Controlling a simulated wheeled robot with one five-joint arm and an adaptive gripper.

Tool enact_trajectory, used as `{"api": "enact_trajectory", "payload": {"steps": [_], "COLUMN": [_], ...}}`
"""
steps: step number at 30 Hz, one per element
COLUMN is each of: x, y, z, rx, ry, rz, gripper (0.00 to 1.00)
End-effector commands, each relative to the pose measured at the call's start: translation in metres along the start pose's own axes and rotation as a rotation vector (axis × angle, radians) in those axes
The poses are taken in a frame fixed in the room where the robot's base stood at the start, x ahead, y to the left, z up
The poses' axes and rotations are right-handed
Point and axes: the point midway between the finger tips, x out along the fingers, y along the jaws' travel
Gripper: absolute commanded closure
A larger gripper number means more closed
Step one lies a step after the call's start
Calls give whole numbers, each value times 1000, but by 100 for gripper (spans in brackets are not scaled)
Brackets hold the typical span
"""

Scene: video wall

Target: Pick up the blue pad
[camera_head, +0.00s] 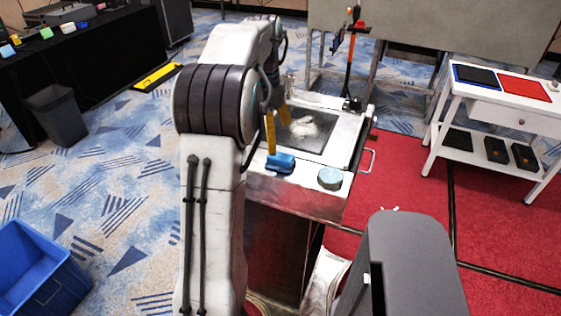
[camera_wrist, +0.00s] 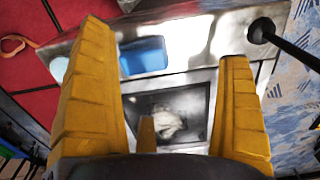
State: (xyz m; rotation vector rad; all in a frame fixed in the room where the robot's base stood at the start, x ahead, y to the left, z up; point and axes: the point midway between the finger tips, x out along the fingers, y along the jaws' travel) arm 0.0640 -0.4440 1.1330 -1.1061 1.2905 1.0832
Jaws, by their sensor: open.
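The blue pad (camera_head: 281,162) is a small, thick, soft-edged block lying on the near metal edge of the cart top (camera_head: 258,183). In the wrist view the pad (camera_wrist: 143,55) lies between the lines of my two yellow fingers, nearer the left one. My gripper (camera_head: 277,121) is open and empty, pointing down over the cart; one fingertip appears just above or behind the pad in the head view. I cannot tell whether it touches. The gripper also shows in the wrist view (camera_wrist: 170,45).
A round teal-topped tin (camera_head: 330,178) stands right of the pad. A dark panel with a pale patch (camera_head: 305,130) lies behind it. A white table (camera_head: 455,91) holds a blue-edged dark square and a red square. A blue crate (camera_head: 40,270) and grey bin (camera_head: 57,115) stand left.

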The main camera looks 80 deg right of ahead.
Motion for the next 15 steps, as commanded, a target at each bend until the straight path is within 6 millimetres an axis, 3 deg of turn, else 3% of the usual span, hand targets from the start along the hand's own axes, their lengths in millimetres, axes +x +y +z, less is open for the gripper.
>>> {"api": "enact_trajectory", "payload": {"steps": [1,6,15], "x": [4,10,31], "y": [12,30,34], "z": [-6,-14,-15], "rx": [30,78,88], "ry": [-6,-17,-20], "rz": [1,4,4], "gripper": [5,5,5]}}
